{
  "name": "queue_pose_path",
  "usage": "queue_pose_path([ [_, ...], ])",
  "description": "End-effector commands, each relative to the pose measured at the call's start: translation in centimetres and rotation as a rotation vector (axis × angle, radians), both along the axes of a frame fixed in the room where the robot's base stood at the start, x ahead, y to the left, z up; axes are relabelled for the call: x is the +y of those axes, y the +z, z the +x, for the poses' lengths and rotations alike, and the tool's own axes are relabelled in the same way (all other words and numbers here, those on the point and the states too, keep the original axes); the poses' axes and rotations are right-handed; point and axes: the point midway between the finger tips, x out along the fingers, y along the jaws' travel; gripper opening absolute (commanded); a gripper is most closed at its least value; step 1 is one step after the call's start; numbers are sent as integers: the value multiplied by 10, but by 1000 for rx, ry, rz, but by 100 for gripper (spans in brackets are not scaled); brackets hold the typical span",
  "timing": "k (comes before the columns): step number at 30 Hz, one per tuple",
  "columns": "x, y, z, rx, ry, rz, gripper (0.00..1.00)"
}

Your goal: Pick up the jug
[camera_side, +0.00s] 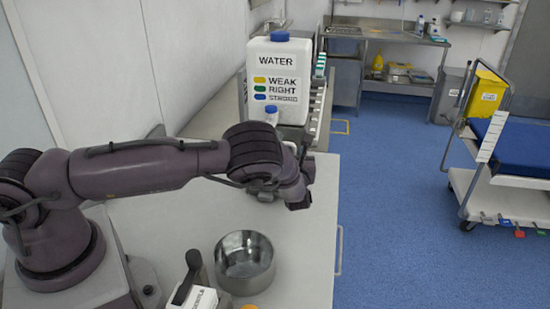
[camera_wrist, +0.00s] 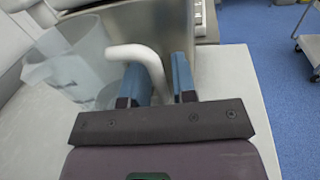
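The jug (camera_wrist: 68,66) is a clear, see-through vessel with a thick white curved handle (camera_wrist: 140,54), in the left half of the wrist view. My gripper (camera_wrist: 160,80) has its two blue fingers apart, one on each side of the handle's downward part. A narrow gap seems to show between the handle and the right finger. The jug appears to stand on the white table. In the side view my gripper (camera_side: 298,200) points down over the far part of the table, and I cannot make out the jug there, behind my arm.
A white water container (camera_side: 278,85) with a blue cap stands behind my gripper. A metal bowl (camera_side: 245,265) sits on the near table (camera_side: 180,225). Blue floor lies to the right.

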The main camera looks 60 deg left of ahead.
Motion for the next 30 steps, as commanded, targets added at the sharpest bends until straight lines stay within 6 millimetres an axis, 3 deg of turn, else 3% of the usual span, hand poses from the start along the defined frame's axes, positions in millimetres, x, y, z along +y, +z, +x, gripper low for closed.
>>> queue_pose_path([
  [3, 10, 0, 6, -1, 1, 1, 25],
  [11, 12, 0, 8, 0, 0, 0, 25],
  [14, 11, 0, 8, 0, 0, 0, 2],
  [15, 11, 0, 7, 0, 0, 0, 0],
  [30, 11, 4, 8, -1, 0, 0, 0],
])
